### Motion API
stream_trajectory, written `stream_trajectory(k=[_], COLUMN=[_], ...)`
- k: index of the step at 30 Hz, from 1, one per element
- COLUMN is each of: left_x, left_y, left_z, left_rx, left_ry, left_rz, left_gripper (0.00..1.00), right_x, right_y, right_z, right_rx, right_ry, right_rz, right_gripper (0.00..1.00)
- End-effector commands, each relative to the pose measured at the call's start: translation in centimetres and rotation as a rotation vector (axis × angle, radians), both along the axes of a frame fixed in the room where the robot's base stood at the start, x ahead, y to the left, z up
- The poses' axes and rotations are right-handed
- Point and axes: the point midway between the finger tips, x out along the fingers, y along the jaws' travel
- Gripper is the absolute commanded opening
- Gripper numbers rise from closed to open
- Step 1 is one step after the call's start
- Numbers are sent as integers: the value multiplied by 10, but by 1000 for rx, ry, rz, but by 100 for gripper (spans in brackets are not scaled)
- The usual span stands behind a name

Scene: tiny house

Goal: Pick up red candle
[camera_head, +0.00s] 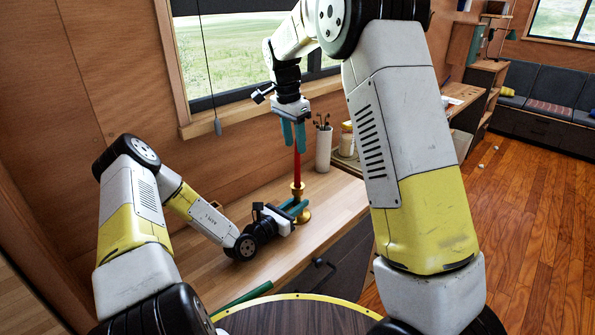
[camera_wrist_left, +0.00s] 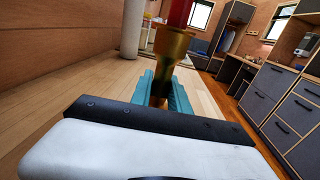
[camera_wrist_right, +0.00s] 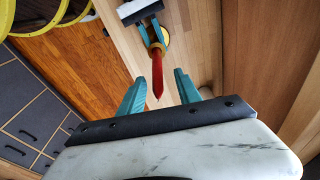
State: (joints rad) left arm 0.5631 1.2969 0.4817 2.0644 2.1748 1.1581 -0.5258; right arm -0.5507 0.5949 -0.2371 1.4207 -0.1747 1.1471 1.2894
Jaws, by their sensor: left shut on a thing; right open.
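A tall red candle (camera_head: 297,165) stands upright in a brass candlestick (camera_head: 303,214) on the wooden counter. My left gripper (camera_head: 297,207) is low over the counter and shut on the candlestick's stem; the left wrist view shows its teal fingers around the brass stem (camera_wrist_left: 160,85). My right gripper (camera_head: 293,134) is above, fingers pointing down, near the top of the candle. In the right wrist view the candle (camera_wrist_right: 158,76) points up toward the gap between the open fingers (camera_wrist_right: 160,92). The candle's upper tip is partly hidden by the fingers in the head view.
A white cylindrical holder (camera_head: 323,148) with dark sticks stands behind the candle, near a jar (camera_head: 347,139). The window (camera_head: 255,55) and wooden wall are behind my right gripper. The counter (camera_head: 215,256) is mostly clear. A green object (camera_head: 243,298) lies near its front edge.

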Motion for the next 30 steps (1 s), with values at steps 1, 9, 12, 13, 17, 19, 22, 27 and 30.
stream_trajectory(k=[1, 9, 12, 13, 17, 19, 22, 27, 30], left_x=[0, 0, 0, 0, 0, 0, 0, 0, 0], left_y=[0, 0, 0, 0, 0, 0, 0, 0, 0], left_z=[0, 1, 1, 1, 1, 1, 1, 1, 1], left_rx=[-1, -1, -1, -1, -1, -1, -1, -1, -1], left_ry=[-1, -1, -1, -1, -2, -2, -2, -2, -2], left_rz=[0, 0, 0, 0, 0, 0, 0, 0, 0], left_gripper=[0, 0, 0, 0, 0, 0, 0, 0, 0], right_x=[0, 4, 4, 4, 4, 4, 4, 4, 4], right_y=[-5, -11, -11, -11, -11, -11, -11, -11, -11], right_z=[-8, -39, -41, -41, -40, -40, -40, -40, -40], right_rx=[-2, -1, -1, -1, -1, -1, -1, -1, -1], right_ry=[4, 2, 1, 1, 1, 1, 1, 1, 1], right_rz=[-2, 0, 0, 0, -1, -1, -1, -1, -1], right_gripper=[40, 40, 40, 40, 36, 23, 3, 0, 0])
